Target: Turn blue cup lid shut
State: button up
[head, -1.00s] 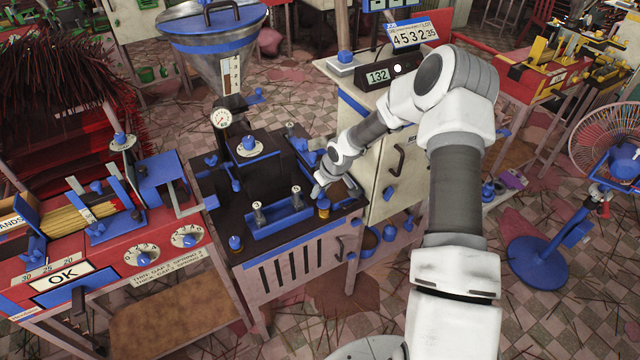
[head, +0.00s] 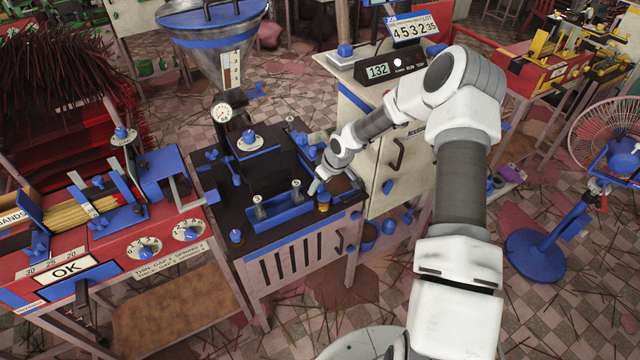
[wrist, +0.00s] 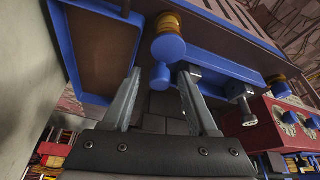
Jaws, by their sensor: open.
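A brass-coloured cup with a blue lid (head: 323,197) stands at the front right corner of the dark machine top. In the wrist view the brass cup (wrist: 166,22) hangs into the picture from the top, with its round blue lid (wrist: 168,48) toward my gripper. A smaller blue knob (wrist: 160,76) shows by the lid, between my fingertips. My gripper (wrist: 159,74) is open, one finger on each side of the knob. I cannot tell whether either finger touches it. In the head view my gripper (head: 315,187) is small and close beside the cup.
A blue trough (head: 280,218) with two metal fittings lies left of the cup. A second blue-capped cup (head: 236,237) stands at the front left corner. A brown-bottomed tray (wrist: 98,45) with a blue rim is beside my gripper. A pale cabinet (head: 385,160) stands to the right.

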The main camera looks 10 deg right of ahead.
jog(key=p+v, duration=0.1)
jog(key=v, duration=1.6)
jog(key=shift+s, duration=0.2)
jog(key=shift+d+r, duration=0.1)
jog(key=shift+r, duration=0.05)
jog(key=s+r+m+g+h+b, duration=0.15)
jog(key=s+r+m, duration=0.35)
jog(key=s, duration=0.9)
jog(key=s+r+m+g+h+b, duration=0.1)
jog(key=s+r+m+g+h, duration=0.15)
jog(key=s+r, duration=0.8)
jog(key=s+a+r+t+y+p, duration=0.1)
jog(key=s+a+r+t+p, duration=0.1)
jog(key=s+r+t, duration=0.3)
jog(key=shift+a+r+t+p, duration=0.3)
jog(key=shift+a+r+p, duration=0.1)
jog(key=shift+a+r, duration=0.45)
jog(key=shift+s+a+r+n+y, duration=0.15)
jog(key=shift+s+r+n+y, duration=0.05)
jog(key=shift+r+n+y, duration=0.15)
jog(key=shift+c, duration=0.7)
